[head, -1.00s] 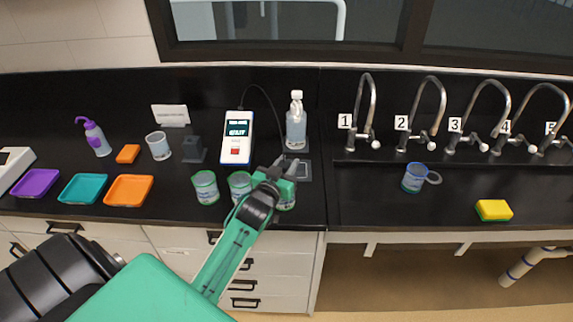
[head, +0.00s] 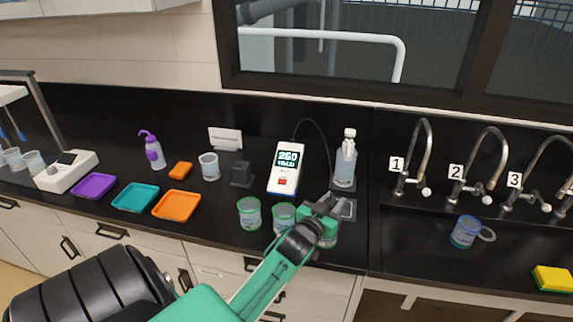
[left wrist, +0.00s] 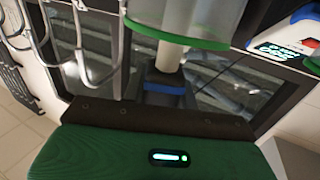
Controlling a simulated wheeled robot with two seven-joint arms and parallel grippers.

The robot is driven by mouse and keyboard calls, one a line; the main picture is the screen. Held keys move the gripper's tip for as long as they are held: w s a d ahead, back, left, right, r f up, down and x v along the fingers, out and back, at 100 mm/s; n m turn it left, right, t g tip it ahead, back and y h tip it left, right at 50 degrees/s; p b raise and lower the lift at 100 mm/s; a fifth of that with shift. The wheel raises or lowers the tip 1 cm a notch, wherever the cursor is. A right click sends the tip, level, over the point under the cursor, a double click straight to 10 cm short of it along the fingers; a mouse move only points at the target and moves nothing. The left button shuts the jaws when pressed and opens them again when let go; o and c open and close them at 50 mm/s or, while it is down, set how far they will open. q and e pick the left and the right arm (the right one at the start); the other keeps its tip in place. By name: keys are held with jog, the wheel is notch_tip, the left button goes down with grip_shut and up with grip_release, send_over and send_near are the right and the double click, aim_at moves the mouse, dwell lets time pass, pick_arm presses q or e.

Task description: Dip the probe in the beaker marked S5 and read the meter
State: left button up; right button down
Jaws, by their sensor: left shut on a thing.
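My left gripper (head: 322,208) is over the rightmost of three green-rimmed beakers (head: 328,238) at the counter's front. In the left wrist view it is shut on the probe (left wrist: 172,56), a pale rod, with a blue part between the fingers (left wrist: 165,88). The rod passes the green rim of a clear beaker (left wrist: 190,42) and shows inside through its wall. The other two beakers, left (head: 249,214) and middle (head: 284,217), stand beside it. Their labels are too small to read. The white meter (head: 286,168) is lit and seems to show 260, with a blurred line below. My right gripper is out of view.
A wash bottle (head: 345,163) stands behind the gripper, near a grey pad (head: 346,208). A dark stand (head: 241,174), a clear beaker (head: 209,166) and coloured trays (head: 176,204) are to the left. Numbered taps and a blue-rimmed mug (head: 465,231) are to the right.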

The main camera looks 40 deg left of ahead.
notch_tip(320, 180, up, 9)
jog(key=p, duration=0.9)
dwell(0.6)
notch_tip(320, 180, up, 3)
jog(key=p, duration=0.3)
dwell(0.7)
